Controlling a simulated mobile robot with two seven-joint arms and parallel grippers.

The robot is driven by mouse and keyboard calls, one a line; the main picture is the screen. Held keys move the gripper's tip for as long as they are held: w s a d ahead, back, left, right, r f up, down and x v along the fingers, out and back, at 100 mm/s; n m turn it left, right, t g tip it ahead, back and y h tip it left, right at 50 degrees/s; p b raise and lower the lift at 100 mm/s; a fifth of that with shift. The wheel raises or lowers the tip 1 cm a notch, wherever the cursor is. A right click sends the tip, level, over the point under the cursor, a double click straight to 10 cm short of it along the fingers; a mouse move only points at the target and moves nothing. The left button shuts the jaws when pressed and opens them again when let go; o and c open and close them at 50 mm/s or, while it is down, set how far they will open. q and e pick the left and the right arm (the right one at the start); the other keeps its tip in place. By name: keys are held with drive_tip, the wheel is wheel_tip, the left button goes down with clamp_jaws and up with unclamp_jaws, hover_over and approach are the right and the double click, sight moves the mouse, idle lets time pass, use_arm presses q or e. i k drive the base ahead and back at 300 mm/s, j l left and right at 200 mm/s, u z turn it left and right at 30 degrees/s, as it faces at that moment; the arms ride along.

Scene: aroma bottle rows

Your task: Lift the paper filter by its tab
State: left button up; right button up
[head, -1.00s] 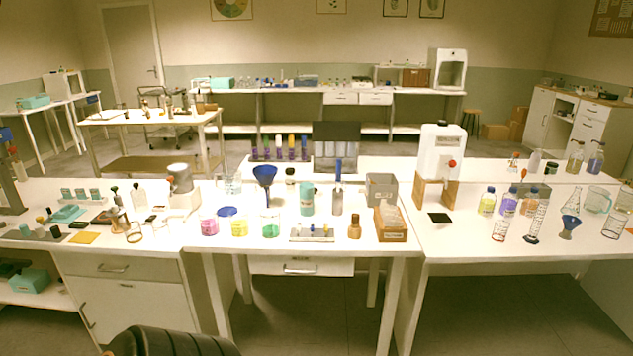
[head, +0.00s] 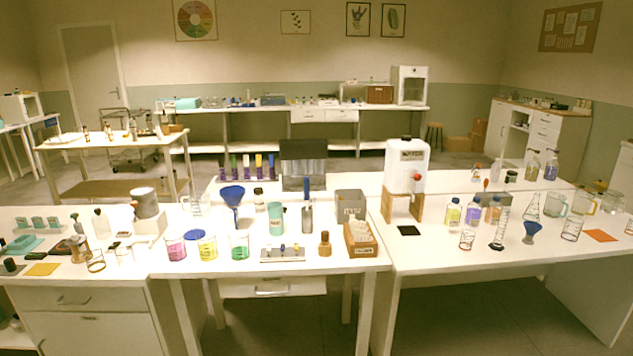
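I cannot clearly make out a single paper filter or its tab. A wooden box (head: 361,248) at the right end of the middle table holds white, paper-like pieces, too small to tell apart. A blue funnel (head: 233,195) stands upright at the back left of the same table; whether paper is inside it cannot be told. A second, smaller blue funnel (head: 531,231) is on the right table. Neither of my grippers is in view.
The middle table (head: 215,266) also bears a pink beaker (head: 176,247), a green beaker (head: 240,246), a brown bottle (head: 325,244) and a grey bin (head: 350,205). A white dispenser (head: 406,165) stands on a wooden stand to the right.

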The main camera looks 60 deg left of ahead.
sight(357, 239)
drive_tip(key=u, duration=1.55)
drive_tip(key=i+j, duration=0.2)
drive_tip(key=i, duration=0.2)
drive_tip(key=i+j+u, duration=0.1)
drive_tip(key=i, duration=0.3)
drive_tip(key=i+j, duration=0.25)
drive_tip(key=i, duration=0.15)
drive_tip(key=u, duration=0.05)
